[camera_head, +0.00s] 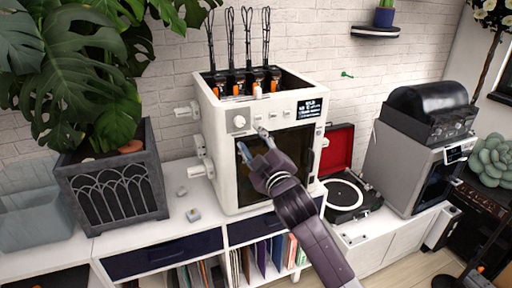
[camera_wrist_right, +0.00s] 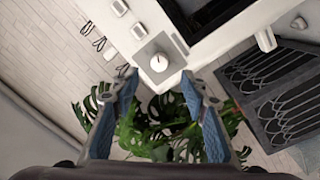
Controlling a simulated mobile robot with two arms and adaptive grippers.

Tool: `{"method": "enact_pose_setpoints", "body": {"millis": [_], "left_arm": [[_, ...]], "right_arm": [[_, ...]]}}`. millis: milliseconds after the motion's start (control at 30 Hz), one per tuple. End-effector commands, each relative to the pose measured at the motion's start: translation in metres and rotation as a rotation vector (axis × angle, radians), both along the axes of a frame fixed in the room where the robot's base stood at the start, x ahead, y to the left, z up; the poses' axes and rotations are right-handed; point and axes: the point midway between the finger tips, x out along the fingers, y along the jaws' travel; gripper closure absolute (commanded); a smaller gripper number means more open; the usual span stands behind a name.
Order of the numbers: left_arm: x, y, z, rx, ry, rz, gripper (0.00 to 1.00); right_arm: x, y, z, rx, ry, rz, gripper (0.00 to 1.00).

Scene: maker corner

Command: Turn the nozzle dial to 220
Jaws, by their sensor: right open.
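The nozzle dial is a round white knob (camera_head: 239,121) on a grey plate at the upper left of the white printer's (camera_head: 212,150) front. In the right wrist view the dial (camera_wrist_right: 158,62) lies just beyond and between my fingertips, with a dark pointer mark on its face. My right gripper (camera_head: 252,139) is open and empty, in front of the printer, just below and right of the dial in the head view. It also shows in the right wrist view (camera_wrist_right: 158,76). A small display (camera_head: 309,108) sits at the front's upper right; its digits are too small to read. My left gripper is not in view.
Small white buttons (camera_head: 259,116) sit between dial and display. A plant in a dark planter (camera_head: 112,187) stands left of the printer. A turntable with a red lid (camera_head: 338,149) and a second grey machine (camera_head: 400,165) stand to the right.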

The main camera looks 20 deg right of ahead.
Motion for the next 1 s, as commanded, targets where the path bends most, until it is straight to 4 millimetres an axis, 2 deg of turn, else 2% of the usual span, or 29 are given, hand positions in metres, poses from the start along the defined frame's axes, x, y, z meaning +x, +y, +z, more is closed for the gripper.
{"method": "enact_pose_setpoints", "body": {"millis": [100, 300, 800, 867, 933, 1000], "left_arm": [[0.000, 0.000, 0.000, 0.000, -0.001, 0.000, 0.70], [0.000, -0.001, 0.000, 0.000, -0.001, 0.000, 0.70], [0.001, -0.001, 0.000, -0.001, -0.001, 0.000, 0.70], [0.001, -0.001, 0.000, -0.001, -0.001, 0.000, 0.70], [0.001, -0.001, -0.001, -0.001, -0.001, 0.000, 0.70], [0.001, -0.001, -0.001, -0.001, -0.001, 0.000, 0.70]], "right_arm": [[-0.019, 0.000, -0.002, -0.001, 0.001, 0.000, 0.59], [-0.035, 0.000, -0.002, 0.000, 0.000, 0.000, 0.59], [-0.037, 0.000, -0.003, 0.001, 0.001, 0.000, 0.59], [-0.036, 0.000, -0.009, 0.004, 0.011, -0.001, 0.59], [-0.032, -0.001, -0.027, 0.014, 0.042, -0.001, 0.59], [-0.027, -0.003, -0.061, 0.032, 0.095, -0.004, 0.59]]}}
